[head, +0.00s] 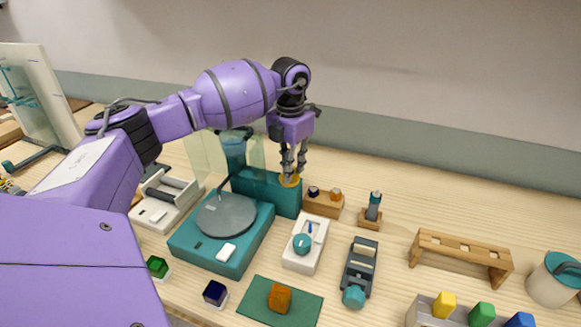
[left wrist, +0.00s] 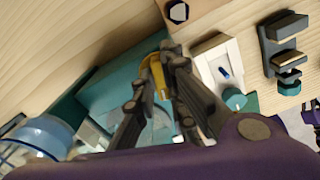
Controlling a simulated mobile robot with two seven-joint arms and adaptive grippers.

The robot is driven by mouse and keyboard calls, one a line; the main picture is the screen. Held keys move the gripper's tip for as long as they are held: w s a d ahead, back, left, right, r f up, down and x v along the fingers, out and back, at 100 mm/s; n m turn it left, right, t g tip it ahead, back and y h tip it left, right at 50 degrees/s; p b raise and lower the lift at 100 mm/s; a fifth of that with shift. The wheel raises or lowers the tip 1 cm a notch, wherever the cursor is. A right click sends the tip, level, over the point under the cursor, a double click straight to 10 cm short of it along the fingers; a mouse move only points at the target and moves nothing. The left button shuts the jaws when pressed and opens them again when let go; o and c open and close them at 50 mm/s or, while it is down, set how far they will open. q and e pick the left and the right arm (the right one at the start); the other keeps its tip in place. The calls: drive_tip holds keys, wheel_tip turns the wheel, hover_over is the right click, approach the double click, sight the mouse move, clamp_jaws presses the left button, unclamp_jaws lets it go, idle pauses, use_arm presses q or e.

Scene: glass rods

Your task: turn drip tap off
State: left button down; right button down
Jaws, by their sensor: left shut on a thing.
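The yellow drip tap (head: 290,181) sits on top of the upright teal housing (head: 262,190), at the back of the teal machine (head: 218,251) with a round grey plate (head: 226,215). My left gripper (head: 288,170) reaches down from above and is shut on the tap. In the left wrist view, the yellow tap (left wrist: 158,74) shows between the fingertips of my left gripper (left wrist: 154,62); the fingers partly hide it. Which way the tap is turned cannot be told.
A wooden block (head: 324,206) with small knobs is close on the right. A white box with a teal dial (head: 305,250), a black clamp (head: 359,270) and a wooden rack (head: 459,252) stand farther right.

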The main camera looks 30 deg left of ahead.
use_arm(q)
drive_tip(key=m, duration=0.3)
drive_tip(key=shift+m, duration=0.4)
drive_tip(key=m+b, duration=0.1)
drive_tip(key=m, duration=0.2)
drive_tip(key=shift+d+m, duration=0.1)
drive_tip(key=shift+m, duration=0.2)
drive_tip(key=m, duration=0.3)
drive_tip(key=shift+s, duration=0.1)
drive_tip(key=shift+d+m+b, duration=0.1)
drive_tip(key=shift+m+b, duration=0.4)
drive_tip(key=shift+m, duration=1.4)
drive_tip(key=shift+s+m, duration=0.1)
drive_tip(key=shift+m, duration=0.2)
drive_tip(key=c, duration=1.8)
unclamp_jaws()
